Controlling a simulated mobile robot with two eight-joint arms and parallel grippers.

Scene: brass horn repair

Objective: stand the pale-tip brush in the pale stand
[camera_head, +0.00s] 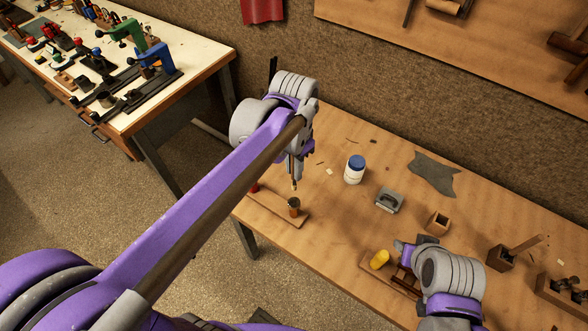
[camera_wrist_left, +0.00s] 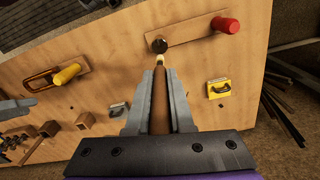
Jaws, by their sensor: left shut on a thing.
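The pale-tip brush is held in my left gripper (camera_head: 296,168), its tip (camera_head: 294,187) pointing down. In the left wrist view its brown handle (camera_wrist_left: 160,103) lies between the two jaws, with the pale tip (camera_wrist_left: 160,59) beyond them. The tip appears just above or beside a dark round-topped piece (camera_wrist_left: 158,45) on a wooden board; I cannot tell whether they touch. A pale wooden block with a square opening (camera_head: 437,222), seemingly the pale stand, is well to the right. My right gripper (camera_head: 405,252) is by the yellow-handled piece; its fingers are unclear.
The board (camera_head: 266,207) also carries a red cylinder (camera_wrist_left: 225,25). A yellow cylinder (camera_head: 379,259) and darker blocks (camera_head: 500,258) stand at right.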

